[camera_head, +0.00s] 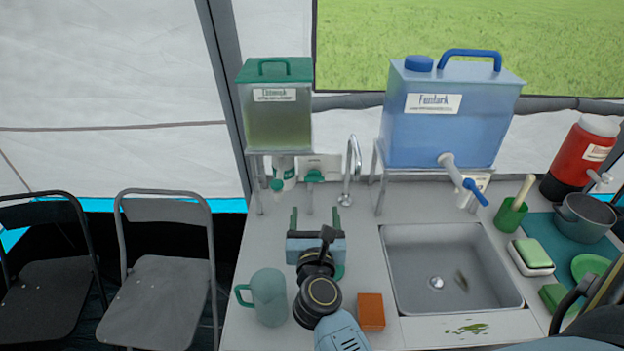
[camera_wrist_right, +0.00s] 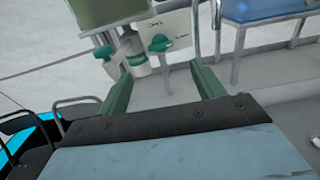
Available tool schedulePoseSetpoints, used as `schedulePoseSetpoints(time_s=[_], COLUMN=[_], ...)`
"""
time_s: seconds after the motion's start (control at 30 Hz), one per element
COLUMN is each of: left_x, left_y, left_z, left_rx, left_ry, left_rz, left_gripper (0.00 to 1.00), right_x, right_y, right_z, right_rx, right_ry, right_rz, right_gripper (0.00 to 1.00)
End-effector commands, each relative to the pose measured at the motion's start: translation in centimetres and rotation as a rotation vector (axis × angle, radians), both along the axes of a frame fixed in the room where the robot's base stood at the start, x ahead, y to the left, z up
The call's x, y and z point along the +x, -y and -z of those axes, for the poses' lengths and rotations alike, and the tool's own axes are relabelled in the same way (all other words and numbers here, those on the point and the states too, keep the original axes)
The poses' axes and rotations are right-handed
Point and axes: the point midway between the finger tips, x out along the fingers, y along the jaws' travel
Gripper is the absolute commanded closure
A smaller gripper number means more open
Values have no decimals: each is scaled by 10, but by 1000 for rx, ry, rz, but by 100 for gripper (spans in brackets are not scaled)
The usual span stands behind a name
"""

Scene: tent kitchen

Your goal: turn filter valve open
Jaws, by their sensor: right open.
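The filter valve is a green knob (camera_head: 314,176) on a white plate (camera_head: 322,162) below the green-lidded tank (camera_head: 275,110). In the right wrist view the green knob (camera_wrist_right: 160,43) shows on its marked plate, ahead of the fingers. A white filter cylinder with green ends (camera_head: 283,172) hangs left of it. My right gripper (camera_head: 315,212) is open over the counter, in front of the valve and apart from it. Its two green fingers also show in the right wrist view (camera_wrist_right: 162,72), with nothing between them. My left gripper is out of view.
A metal tap (camera_head: 350,175) stands just right of the valve. A blue water tank (camera_head: 440,115) stands on a rack behind the sink (camera_head: 400,290). A teal pitcher (camera_head: 268,297) and an orange block (camera_head: 371,312) flank my right arm on the counter.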

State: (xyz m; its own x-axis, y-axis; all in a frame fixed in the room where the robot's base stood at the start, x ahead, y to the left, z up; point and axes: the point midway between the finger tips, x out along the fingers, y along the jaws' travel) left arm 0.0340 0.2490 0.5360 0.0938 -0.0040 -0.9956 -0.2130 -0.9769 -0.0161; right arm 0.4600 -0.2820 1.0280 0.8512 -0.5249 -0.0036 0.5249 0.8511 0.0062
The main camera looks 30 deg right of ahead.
Motion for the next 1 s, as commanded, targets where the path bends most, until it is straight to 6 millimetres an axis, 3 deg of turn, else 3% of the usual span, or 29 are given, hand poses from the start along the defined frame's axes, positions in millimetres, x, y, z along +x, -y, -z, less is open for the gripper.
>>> schedulePoseSetpoints(time_s=[0.3,0.5,0.7,1.0], left_x=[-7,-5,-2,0], left_y=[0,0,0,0], left_z=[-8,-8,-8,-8], left_rx=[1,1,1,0], left_ry=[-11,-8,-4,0], left_rz=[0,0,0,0], left_gripper=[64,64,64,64], right_x=[58,86,99,100], right_y=[36,53,60,61], right_z=[-4,-2,-1,-1], right_rx=[-8,-8,-7,-7], right_ry=[2,1,0,0], right_rz=[-2,-3,-3,-3], right_gripper=[33,33,33,33])
